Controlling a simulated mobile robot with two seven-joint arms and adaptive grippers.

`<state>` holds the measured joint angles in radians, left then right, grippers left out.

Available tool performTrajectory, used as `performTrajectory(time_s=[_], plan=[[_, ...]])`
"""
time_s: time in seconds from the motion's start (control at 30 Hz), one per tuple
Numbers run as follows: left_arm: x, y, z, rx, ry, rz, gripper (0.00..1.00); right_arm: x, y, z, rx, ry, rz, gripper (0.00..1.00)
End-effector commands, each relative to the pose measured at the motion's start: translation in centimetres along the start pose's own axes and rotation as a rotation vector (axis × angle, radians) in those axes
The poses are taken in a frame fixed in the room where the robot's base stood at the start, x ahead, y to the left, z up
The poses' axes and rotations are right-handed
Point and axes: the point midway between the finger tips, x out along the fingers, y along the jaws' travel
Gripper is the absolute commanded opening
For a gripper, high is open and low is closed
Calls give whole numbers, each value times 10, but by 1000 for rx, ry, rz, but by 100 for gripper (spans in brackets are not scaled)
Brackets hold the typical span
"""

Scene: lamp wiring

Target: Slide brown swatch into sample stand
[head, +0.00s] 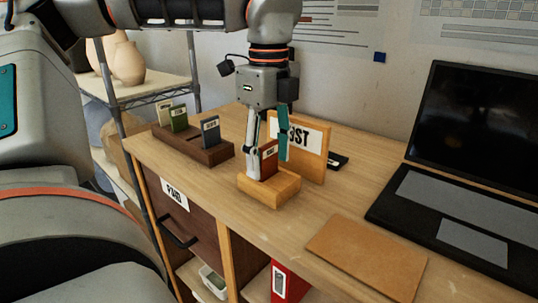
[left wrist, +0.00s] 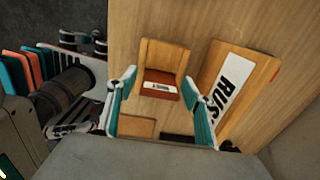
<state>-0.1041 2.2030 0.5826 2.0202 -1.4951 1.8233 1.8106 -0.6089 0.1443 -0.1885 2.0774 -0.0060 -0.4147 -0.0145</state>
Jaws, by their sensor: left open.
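The brown swatch (head: 268,161) stands upright at the light wooden sample stand (head: 268,192), its lower end apparently in the stand's slot; how deep it sits I cannot tell. In the left wrist view the swatch (left wrist: 161,80) shows reddish brown with a white label, against the stand (left wrist: 164,55). My left gripper (head: 268,158) points down over the stand, its fingers apart on either side of the swatch. In the left wrist view the gripper (left wrist: 160,84) shows gaps between both fingertips and the swatch. My right gripper is out of view.
A board lettered "RUST" (head: 312,148) stands right behind the stand. A dark rack (head: 190,147) holds a cream, a green (head: 179,119) and a blue-grey swatch (head: 210,130) to the left. A tan flat pad (head: 367,255) and a laptop (head: 455,205) lie to the right.

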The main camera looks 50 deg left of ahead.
Motion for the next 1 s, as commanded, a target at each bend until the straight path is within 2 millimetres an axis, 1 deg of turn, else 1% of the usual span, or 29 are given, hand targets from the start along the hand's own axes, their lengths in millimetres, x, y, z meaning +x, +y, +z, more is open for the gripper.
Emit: performTrajectory(time_s=[0.07,0.17,0.5,0.6,0.7,0.8,1.0], plan=[[-5,0,0,0,0,-3,51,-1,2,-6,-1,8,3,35],[-17,0,0,-2,-2,-4,51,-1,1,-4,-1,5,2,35],[-87,0,0,-3,-3,-8,51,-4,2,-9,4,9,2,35],[-103,0,0,-2,-2,-6,51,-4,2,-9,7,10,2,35],[-114,0,0,-1,-2,-4,51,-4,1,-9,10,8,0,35],[-121,0,0,0,-1,-2,51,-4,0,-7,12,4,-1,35],[-123,0,0,1,0,-1,51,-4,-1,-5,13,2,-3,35]])
